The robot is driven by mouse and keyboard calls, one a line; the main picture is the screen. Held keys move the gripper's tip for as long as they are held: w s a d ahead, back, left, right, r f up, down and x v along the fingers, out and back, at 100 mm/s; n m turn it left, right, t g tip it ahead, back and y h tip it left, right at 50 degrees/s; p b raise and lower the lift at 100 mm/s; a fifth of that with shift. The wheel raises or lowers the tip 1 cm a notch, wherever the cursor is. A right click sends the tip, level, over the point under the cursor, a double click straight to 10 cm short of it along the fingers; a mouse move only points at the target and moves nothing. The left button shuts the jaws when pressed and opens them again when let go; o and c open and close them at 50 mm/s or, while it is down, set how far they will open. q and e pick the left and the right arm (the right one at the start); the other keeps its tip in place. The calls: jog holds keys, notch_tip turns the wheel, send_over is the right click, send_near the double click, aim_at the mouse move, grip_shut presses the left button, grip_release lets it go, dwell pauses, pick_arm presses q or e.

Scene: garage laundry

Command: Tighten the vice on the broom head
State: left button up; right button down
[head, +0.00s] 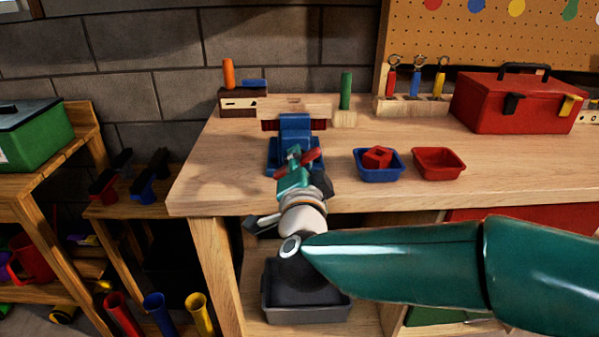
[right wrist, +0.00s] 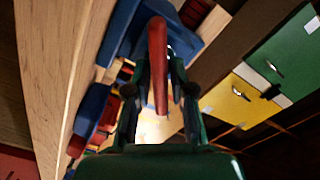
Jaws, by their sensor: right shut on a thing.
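The blue vice (head: 295,127) stands near the front edge of the wooden workbench. The broom head (head: 292,103), a pale wooden block with red bristles below, sits at the vice's far side; its contact with the jaws is hidden. The vice's red handle (head: 312,155) is at the front and also shows in the right wrist view (right wrist: 157,60), running between my fingers. My right gripper (head: 297,164) is shut on this red handle; in the right wrist view its fingers (right wrist: 160,82) stand on either side of it. My left gripper is out of view.
Right of the vice are a blue tray (head: 380,175) with a red piece in it and an empty red tray (head: 438,174). A red toolbox (head: 514,101) stands at the back right. Bench space between is clear.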

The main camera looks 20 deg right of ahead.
jog(key=shift+f+m, duration=0.3)
jog(key=shift+m, duration=0.1)
jog(key=shift+s, duration=0.1)
jog(key=c, duration=1.3)
grip_release()
jog(key=shift+o, duration=0.7)
jog(key=shift+s+d+r, duration=0.1)
jog(key=v, duration=1.2)
